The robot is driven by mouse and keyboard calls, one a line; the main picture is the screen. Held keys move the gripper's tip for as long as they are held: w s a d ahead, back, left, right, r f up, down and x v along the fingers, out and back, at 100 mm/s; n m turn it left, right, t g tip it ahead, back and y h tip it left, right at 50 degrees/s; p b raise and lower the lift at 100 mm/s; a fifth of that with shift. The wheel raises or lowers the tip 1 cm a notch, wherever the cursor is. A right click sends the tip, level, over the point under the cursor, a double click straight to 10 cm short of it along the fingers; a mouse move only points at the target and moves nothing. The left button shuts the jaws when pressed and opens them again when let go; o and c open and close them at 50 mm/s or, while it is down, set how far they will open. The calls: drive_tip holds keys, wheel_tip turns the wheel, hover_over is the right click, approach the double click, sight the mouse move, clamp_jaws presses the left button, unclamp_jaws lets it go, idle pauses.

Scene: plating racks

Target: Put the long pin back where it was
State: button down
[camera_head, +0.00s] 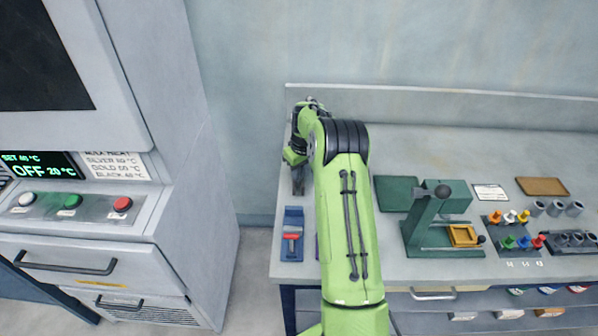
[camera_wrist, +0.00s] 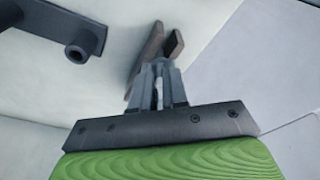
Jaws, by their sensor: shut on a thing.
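My gripper (camera_head: 298,182) is over the left end of the bench, at the end of my green arm. In the wrist view its two dark fingers (camera_wrist: 158,48) are close together. A thin pale sliver (camera_wrist: 158,92) shows between the finger bases and looks like part of the long pin, though most of it is hidden. A dark bar with a round hollow end (camera_wrist: 78,50) is at the upper left of the wrist view, apart from the fingers. The place the pin came from cannot be made out.
A blue tray with a red-handled tool (camera_head: 291,238) is at the bench's front left. Colored pegs (camera_head: 512,218) and grey cups (camera_head: 556,208) are farther right. The back middle bench is clear.

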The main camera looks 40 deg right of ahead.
drive_tip(key=shift+f, duration=0.1)
drive_tip(key=shift+f, duration=0.15)
drive_tip(key=c, duration=1.1)
unclamp_jaws()
drive_tip(key=shift+c, duration=0.2)
